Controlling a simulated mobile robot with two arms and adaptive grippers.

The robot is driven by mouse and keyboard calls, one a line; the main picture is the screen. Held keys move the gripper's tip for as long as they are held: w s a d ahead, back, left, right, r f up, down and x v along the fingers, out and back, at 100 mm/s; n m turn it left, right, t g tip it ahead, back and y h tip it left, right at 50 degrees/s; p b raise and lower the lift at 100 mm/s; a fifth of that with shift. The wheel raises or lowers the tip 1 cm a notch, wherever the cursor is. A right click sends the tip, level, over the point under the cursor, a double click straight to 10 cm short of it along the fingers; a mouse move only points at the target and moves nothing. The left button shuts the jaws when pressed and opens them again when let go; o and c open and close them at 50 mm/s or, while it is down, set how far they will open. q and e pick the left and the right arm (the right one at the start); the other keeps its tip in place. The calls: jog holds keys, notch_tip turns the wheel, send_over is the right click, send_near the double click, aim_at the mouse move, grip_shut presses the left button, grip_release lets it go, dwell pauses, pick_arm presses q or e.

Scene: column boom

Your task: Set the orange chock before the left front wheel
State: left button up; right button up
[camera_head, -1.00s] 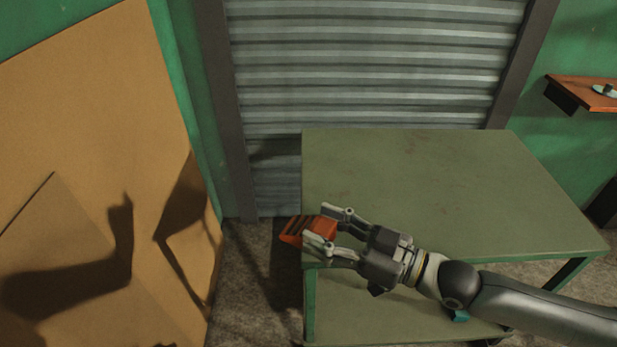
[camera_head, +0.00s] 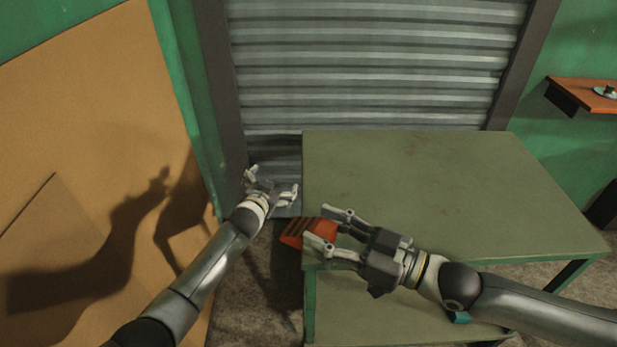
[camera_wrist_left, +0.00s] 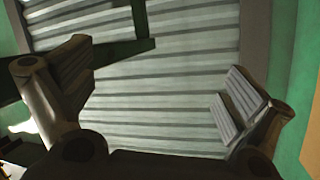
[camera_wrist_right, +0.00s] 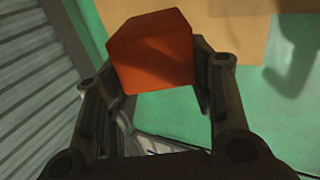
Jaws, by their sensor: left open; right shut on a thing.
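The orange chock (camera_head: 316,232) is held in my right gripper (camera_head: 334,230) at the left edge of the green table cart. It also shows between the fingers in the right wrist view (camera_wrist_right: 152,55). My right gripper is shut on it, and the chock juts out past the table's left edge. My left gripper (camera_head: 271,180) is open and empty, in front of the shutter and left of the table. In the left wrist view its fingers (camera_wrist_left: 150,95) are spread wide with nothing between them. I cannot make out the left front wheel; the cart's lower left is partly cut off by the picture.
The green table (camera_head: 430,185) has a bare top and a lower shelf (camera_head: 400,325). A grey roller shutter (camera_head: 370,70) stands behind. Brown boards (camera_head: 80,130) lean on the left. A small wall shelf (camera_head: 590,93) is at the right. Floor (camera_head: 258,300) shows between boards and table.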

pick_arm(q)
jog(key=w+d+r+m+t+h, duration=0.15)
jog(key=d+r+m+h, duration=0.35)
jog(key=r, duration=0.7)
jog(key=w+d+r+m+t+h, duration=0.1)
jog(key=d+r+m+t+h, duration=0.1)
jog(key=d+r+m, duration=0.7)
jog(key=s+d+r+m+g+h, duration=0.5)
jog(key=s+r+m+g, duration=0.15)
jog(key=r+m, duration=0.35)
jog(key=s+d+r+m+g+h, duration=0.5)
jog(key=s+d+r+m+h, duration=0.15)
jog(key=m, duration=0.45)
jog(key=s+d+m+g+y, duration=0.25)
jog(key=s+m+g, duration=0.25)
jog(key=s+m, duration=0.3)
jog(key=s+d+m+g+y, duration=0.1)
jog(key=s+m+g+y, duration=0.25)
jog(key=s+m, duration=0.45)
jog(key=m+t+y, duration=0.2)
jog(key=m+y, duration=1.3)
jog(key=m, duration=0.6)
send_over(309, 227)
notch_tip(309, 227, down, 10)
notch_tip(309, 227, down, 12)
jog(key=shift+r, duration=0.15)
